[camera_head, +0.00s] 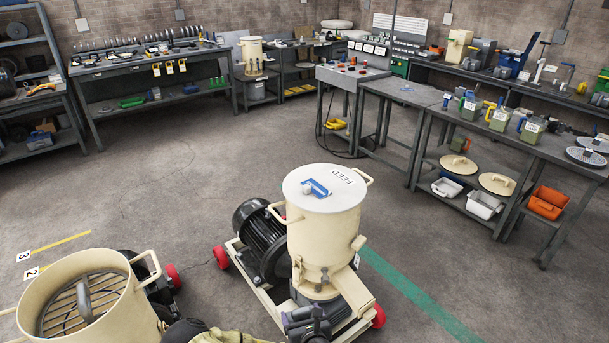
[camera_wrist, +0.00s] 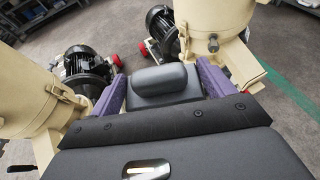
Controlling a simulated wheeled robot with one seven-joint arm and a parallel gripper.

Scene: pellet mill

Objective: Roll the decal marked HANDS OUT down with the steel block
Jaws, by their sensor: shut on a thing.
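In the wrist view my gripper (camera_wrist: 165,84) has its two purple fingers closed on the sides of a dark grey block (camera_wrist: 160,82) with a rounded top; I take it for the steel block. No lettering HANDS OUT can be read in either view. The right-hand cream pellet mill (camera_head: 325,225) stands ahead of my gripper and to its right. A small white label (camera_head: 357,260) is on that mill's right side, its print too small to read. Dark parts low in the head view, by that mill's base, may be my gripper.
The right mill's lid reads FEED (camera_head: 342,178) and carries a blue item (camera_head: 316,188). An open left mill (camera_head: 80,295) stands close on the other side. Benches (camera_head: 150,65) line the walls. The floor (camera_head: 150,180) beyond the mills is clear.

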